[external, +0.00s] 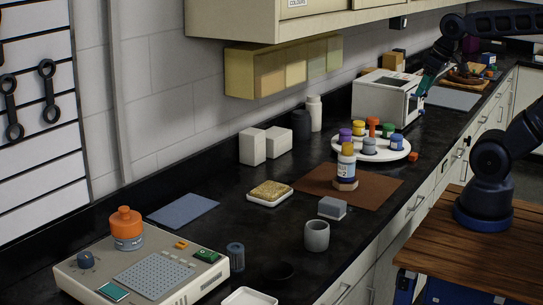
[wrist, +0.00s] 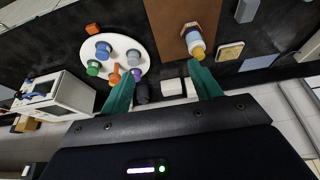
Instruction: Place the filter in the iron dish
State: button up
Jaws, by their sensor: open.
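A small dark ribbed cylinder (external: 235,256), which looks like the filter, stands upright on the black counter beside the beige device. A low, dark round dish (external: 278,271), which looks like the iron dish, sits on the counter just right of it and apart from it. It is hard to make out against the black top. My gripper (external: 425,84) is far from both, at the back near the white oven. In the wrist view my gripper (wrist: 162,88) has its green fingers wide apart with nothing held. I cannot make out the filter or dish in that view.
A white round tray (external: 372,154) holds several coloured jars. A yellow-capped bottle (external: 346,165) stands on a brown mat (external: 372,188). A grey cup (external: 316,235), a grey block (external: 332,208) and a beige device (external: 100,268) stand nearer. The white oven (external: 388,95) is at the back.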

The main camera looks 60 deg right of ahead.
jog(key=w+a+r+n+g, duration=0.3)
jog(key=w+a+n, duration=0.5)
jog(key=w+a, duration=1.05)
jog(key=w+a+f+n, duration=0.1)
jog(key=w+a+n, duration=0.2)
jog(key=w+a, duration=0.5)
jog(key=n+g, duration=0.2)
jog(key=n, duration=0.7)
send_over(235, 247)
notch_tip(235, 247, down, 20)
jog(key=f, duration=0.5)
jog(key=shift+w+a, duration=0.15)
jog(key=shift+w, duration=0.05)
jog(key=shift+s+d+f, duration=0.1)
jog(key=shift+f, duration=1.3)
jog(key=shift+s+d+f, duration=0.1)
jog(key=shift+f, duration=1.3)
